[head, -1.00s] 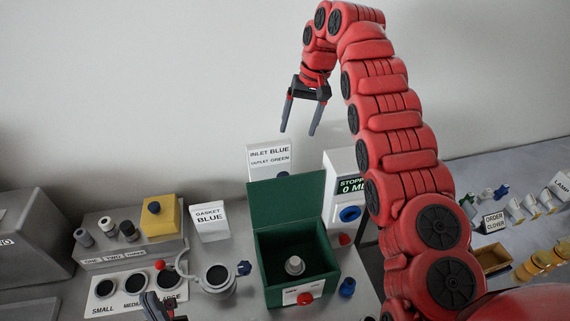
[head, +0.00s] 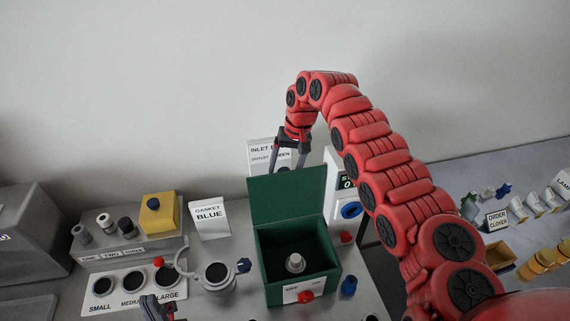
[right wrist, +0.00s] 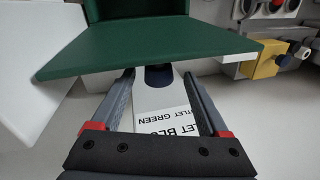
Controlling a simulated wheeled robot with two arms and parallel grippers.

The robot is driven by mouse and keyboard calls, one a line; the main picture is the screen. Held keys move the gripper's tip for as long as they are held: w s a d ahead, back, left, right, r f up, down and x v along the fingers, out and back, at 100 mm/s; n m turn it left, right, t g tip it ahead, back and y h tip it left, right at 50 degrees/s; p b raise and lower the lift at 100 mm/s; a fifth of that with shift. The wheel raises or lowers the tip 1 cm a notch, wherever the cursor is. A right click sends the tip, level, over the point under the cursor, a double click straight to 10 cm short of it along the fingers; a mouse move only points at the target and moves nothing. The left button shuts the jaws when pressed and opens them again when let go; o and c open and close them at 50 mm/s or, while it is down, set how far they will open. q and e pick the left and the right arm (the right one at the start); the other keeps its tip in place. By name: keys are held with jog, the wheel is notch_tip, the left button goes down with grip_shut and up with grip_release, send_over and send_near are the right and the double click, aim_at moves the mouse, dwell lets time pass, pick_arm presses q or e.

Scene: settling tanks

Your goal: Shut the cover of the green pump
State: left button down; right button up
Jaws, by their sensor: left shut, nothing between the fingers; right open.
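The green pump (head: 288,288) is an open-topped green box with a grey knob (head: 295,262) inside and a red button (head: 306,297) on its front. Its green cover (head: 288,199) stands upright at the back edge, open. The cover also shows in the right wrist view (right wrist: 150,48), beyond the fingertips. My right gripper (head: 287,164) is open, pointing down just above and behind the cover's top edge, with nothing held. In its wrist view the open fingers (right wrist: 160,88) point toward the cover. My left gripper (head: 158,308) is shut and empty at the bottom edge, left of the pump.
An inlet and outlet sign (head: 262,153) stands behind the cover. A display (head: 345,185) with a blue ring stands close right. A gasket sign (head: 210,219), a grey round vessel (head: 216,284) and a yellow block (head: 161,216) lie left. A blue knob (head: 348,285) is right of the pump.

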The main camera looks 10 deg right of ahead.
jog(key=shift+s+a+f, duration=0.1)
jog(key=shift+f, duration=0.3)
grip_shut()
dwell(1.3)
